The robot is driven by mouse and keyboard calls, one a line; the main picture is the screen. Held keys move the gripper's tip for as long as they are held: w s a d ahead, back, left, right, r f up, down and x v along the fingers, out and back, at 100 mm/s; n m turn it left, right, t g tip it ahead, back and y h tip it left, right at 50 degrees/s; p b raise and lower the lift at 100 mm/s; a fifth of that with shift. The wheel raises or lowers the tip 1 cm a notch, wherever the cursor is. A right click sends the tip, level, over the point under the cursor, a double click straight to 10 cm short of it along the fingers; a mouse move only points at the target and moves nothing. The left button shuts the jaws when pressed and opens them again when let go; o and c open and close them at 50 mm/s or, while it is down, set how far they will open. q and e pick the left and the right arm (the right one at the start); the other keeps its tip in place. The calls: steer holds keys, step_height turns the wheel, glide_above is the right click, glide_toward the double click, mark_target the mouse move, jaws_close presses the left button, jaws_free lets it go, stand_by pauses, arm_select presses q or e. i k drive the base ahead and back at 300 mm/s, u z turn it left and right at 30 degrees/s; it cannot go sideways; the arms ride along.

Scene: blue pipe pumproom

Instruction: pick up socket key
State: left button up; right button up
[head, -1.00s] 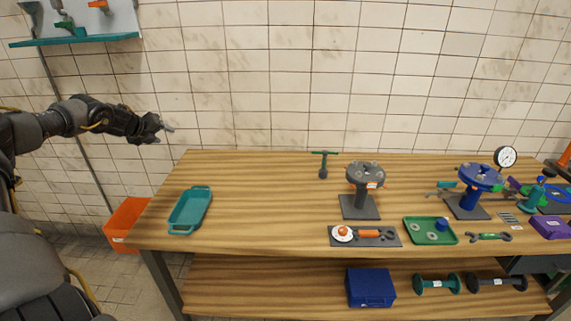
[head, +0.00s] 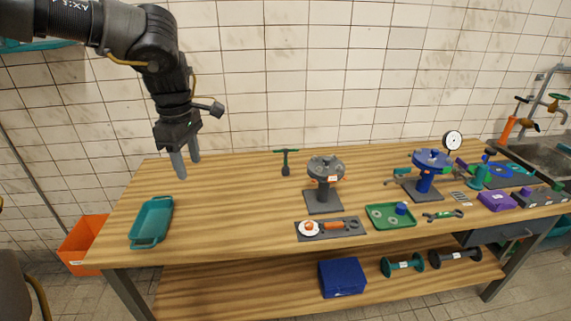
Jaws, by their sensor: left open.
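The socket key (head: 286,161) looks like a T-shaped tool with a green crossbar and a dark shaft. It is at the back of the wooden table (head: 230,215), left of the grey flange stand. My left gripper (head: 187,171) is open and empty, its two grey fingers pointing down above the table's back left part. It is well to the left of the socket key and apart from it. My right gripper is out of view.
A teal tray (head: 151,222) lies at the table's left end. A grey flange stand (head: 323,190) and a blue one (head: 427,175) stand to the right. A green tray (head: 390,217) and a dark tool mat (head: 345,228) lie in front. Between gripper and key the tabletop is clear.

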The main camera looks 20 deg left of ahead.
mark_target(286, 170)
steer(key=i, duration=2)
